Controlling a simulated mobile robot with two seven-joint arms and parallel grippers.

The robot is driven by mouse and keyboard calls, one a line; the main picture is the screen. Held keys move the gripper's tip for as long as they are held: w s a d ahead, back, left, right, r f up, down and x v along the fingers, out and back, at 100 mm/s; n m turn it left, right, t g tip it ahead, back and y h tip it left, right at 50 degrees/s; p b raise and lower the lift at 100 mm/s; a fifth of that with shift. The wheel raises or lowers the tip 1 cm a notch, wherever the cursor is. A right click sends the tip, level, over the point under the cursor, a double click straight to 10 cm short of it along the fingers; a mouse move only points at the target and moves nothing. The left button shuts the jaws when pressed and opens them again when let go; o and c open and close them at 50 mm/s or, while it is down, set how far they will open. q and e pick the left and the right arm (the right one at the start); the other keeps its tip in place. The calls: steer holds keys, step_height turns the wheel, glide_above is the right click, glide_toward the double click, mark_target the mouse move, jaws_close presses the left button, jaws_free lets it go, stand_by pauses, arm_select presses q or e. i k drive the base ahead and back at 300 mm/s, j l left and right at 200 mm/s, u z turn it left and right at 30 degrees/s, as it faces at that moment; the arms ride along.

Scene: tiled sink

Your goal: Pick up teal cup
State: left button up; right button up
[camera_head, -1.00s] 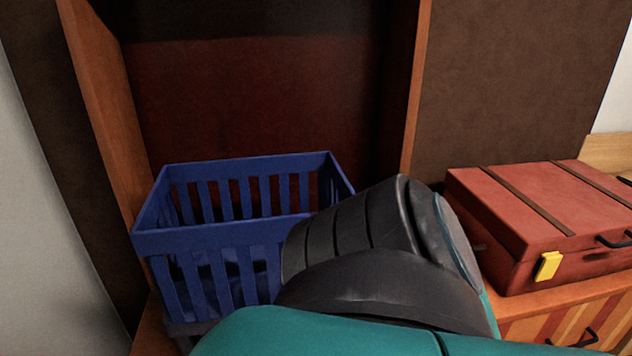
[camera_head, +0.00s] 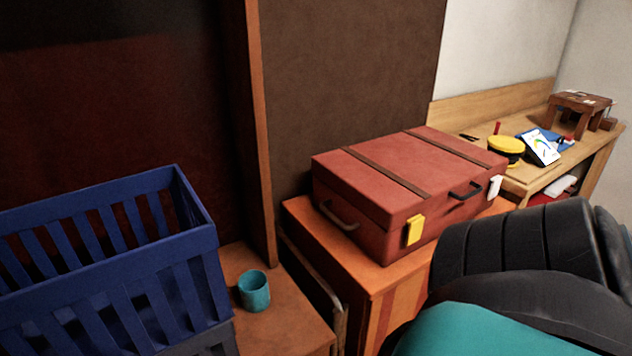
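The teal cup (camera_head: 254,292) stands upright on a brown wooden surface (camera_head: 285,325), just right of the blue crate. Its open top faces up. Part of my own arm, black and teal, fills the lower right of the head view, well right of the cup and apart from it. Neither of my grippers shows in the view.
The blue slatted crate (camera_head: 110,295) stands close to the cup's left. An upright wooden panel edge (camera_head: 262,150) rises behind the cup. A red suitcase (camera_head: 400,190) lies on an orange cabinet (camera_head: 345,268) to the right. A cluttered desk (camera_head: 520,180) stands farther back.

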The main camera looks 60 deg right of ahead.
mark_target(253, 283)
steer(key=z, duration=1.3)
steer(key=k+l+u, duration=0.15)
steer(key=u, duration=0.2)
steer(key=l, duration=0.1)
